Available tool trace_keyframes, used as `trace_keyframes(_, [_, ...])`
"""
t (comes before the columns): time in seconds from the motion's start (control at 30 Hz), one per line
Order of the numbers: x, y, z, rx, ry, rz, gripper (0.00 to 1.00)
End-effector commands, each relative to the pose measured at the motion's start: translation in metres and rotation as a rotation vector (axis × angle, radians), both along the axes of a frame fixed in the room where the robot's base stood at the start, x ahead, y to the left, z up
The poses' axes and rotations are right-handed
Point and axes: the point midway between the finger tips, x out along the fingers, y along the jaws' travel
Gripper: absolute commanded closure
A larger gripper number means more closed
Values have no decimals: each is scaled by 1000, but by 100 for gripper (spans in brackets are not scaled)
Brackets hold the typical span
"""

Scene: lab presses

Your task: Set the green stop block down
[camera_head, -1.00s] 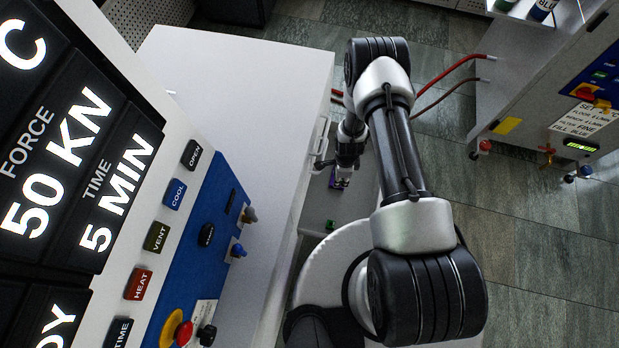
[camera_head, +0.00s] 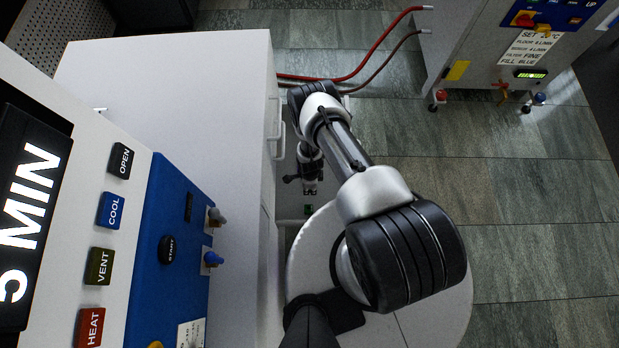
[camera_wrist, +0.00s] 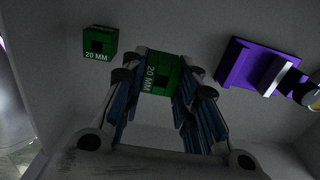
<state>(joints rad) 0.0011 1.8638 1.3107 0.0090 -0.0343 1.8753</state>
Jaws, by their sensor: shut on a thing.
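A green stop block (camera_wrist: 163,82) marked 20 MM is between the fingers of my gripper (camera_wrist: 158,95) in the wrist view. My gripper is shut on it. Whether the block touches the pale surface beyond it I cannot tell. A second green block (camera_wrist: 99,42), also marked 20 MM, stands apart to the left. In the head view my gripper (camera_head: 310,187) points down beside the white cabinet. A small green block (camera_head: 308,210) shows just below it there; I cannot tell which of the two it is.
A purple piece (camera_wrist: 258,68) lies to the right in the wrist view, near a pale wall. In the head view the white cabinet (camera_head: 180,85) with its handle stands left of my arm. Red hoses (camera_head: 350,76) run behind to another machine (camera_head: 500,60). Tiled floor is free at right.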

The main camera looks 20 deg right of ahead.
Motion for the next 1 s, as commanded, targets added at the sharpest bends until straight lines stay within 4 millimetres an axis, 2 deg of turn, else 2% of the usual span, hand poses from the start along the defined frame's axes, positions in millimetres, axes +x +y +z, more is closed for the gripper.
trace_keyframes(0.13, [0,0,-11,0,0,0,97])
trace_keyframes(0.37, [0,0,-45,0,0,0,97])
trace_keyframes(0.77, [0,0,-48,0,1,0,97])
trace_keyframes(0.8, [0,0,-47,0,1,0,69])
trace_keyframes(1.0, [0,0,-47,0,1,0,56])
